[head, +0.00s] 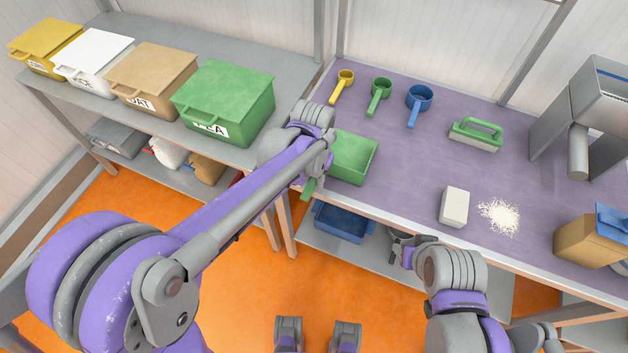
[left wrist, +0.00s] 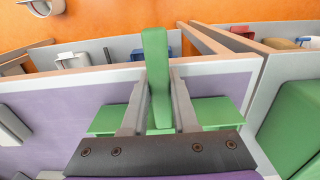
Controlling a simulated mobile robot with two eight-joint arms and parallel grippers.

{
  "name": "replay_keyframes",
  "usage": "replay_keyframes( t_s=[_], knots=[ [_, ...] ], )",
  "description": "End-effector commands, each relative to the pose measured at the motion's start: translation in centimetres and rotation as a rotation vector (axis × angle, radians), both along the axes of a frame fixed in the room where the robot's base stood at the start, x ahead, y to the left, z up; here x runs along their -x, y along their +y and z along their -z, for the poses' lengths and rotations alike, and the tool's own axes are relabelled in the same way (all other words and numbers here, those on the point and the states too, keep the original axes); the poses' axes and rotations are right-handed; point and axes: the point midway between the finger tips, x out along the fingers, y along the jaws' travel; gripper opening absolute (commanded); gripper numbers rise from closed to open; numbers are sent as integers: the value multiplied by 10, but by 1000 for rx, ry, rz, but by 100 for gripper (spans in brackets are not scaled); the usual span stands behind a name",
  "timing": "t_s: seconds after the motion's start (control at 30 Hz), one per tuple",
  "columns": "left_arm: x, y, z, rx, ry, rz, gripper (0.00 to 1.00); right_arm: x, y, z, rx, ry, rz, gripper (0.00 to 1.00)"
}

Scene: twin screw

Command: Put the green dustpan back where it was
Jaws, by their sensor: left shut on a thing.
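The green dustpan (head: 352,158) is at the left end of the purple table (head: 400,160). Its tray lies over the tabletop and its handle (head: 308,188) juts past the front edge. In the left wrist view the handle (left wrist: 157,80) stands between the two fingers of my left gripper (left wrist: 153,105), which is shut on it. Green parts of the tray (left wrist: 215,113) show on both sides of the fingers. I cannot tell whether the tray touches the table. In the head view my left wrist hides the left fingers.
A green brush (head: 476,134), a white block (head: 454,206) and a pile of white grains (head: 499,215) are on the table. Yellow, green and blue scoops lie at the back. Lidded bins, including a green one (head: 224,100), stand on the left counter. A blue tray (head: 342,222) sits below.

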Motion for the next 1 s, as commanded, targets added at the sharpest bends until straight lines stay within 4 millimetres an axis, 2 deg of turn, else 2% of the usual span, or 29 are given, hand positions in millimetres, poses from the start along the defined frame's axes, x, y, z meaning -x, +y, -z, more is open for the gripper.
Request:
replay_keyframes(
  t_s=[0.07,0.4,0.43,0.6,0.87,1.0],
  knots=[
    [0,0,6,0,0,0,0,0,0,1,0,0,0,49],
    [0,0,9,0,0,0,0,1,0,3,0,2,0,49],
    [0,0,10,0,0,0,29,1,0,4,0,2,0,49],
    [0,0,9,0,0,0,57,1,0,3,0,1,0,49],
    [0,0,8,0,0,0,57,1,0,2,0,1,0,49],
    [0,0,-1,0,-1,0,57,0,0,-1,0,0,0,49]
  ],
)
